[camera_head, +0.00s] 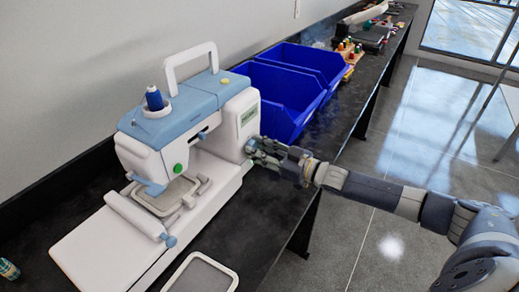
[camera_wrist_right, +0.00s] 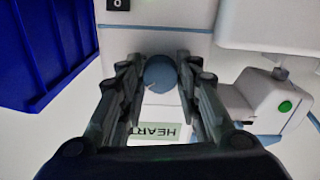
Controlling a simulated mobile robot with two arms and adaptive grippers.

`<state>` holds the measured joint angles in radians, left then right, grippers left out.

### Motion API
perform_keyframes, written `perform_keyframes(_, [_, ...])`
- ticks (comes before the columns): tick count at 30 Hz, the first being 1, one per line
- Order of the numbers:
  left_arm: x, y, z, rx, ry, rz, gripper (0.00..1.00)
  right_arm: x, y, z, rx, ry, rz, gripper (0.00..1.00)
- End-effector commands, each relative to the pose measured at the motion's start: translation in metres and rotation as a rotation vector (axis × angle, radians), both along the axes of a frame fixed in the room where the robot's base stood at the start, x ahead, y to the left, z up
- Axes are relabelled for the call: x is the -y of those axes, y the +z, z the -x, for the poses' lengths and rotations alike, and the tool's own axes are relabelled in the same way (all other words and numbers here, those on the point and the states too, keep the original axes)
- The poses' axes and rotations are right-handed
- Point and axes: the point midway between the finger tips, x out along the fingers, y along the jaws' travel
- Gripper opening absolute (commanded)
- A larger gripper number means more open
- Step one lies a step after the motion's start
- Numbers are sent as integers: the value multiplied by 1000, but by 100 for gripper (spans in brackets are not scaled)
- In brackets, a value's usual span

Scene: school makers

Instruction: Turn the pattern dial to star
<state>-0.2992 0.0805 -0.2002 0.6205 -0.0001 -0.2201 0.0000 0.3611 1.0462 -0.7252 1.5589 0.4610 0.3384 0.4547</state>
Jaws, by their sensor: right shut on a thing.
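The white and light-blue sewing machine (camera_head: 188,125) stands on the black bench. The pattern dial is a round blue-grey knob (camera_wrist_right: 160,73) on the machine's right end face. My right gripper (camera_head: 257,152) reaches in from the right and is shut on the dial. In the right wrist view its two fingers (camera_wrist_right: 158,80) lie on either side of the knob, which has a small light mark at its lower left. A pale green label (camera_wrist_right: 160,133) beside the dial reads HEART, upside down in that view.
Blue bins (camera_head: 285,95) stand just behind the machine, close to my right gripper. Open floor lies right of the bench.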

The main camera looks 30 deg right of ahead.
Motion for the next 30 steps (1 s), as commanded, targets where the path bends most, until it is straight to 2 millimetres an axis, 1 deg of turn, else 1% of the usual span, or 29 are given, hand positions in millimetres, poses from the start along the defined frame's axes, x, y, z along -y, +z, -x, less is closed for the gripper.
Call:
perform_keyframes(10, [0, 1, 1, -1, -1, 1, 44, 0, -1, 0, 152, 1, 256, 8])
perform_keyframes(21, [0, -2, 1, -2, -1, 0, 44, 0, -1, 0, 322, 1, 550, 8])
perform_keyframes(30, [0, -6, 1, -2, 0, 1, 44, 1, -1, 0, 422, 1, 720, 8])
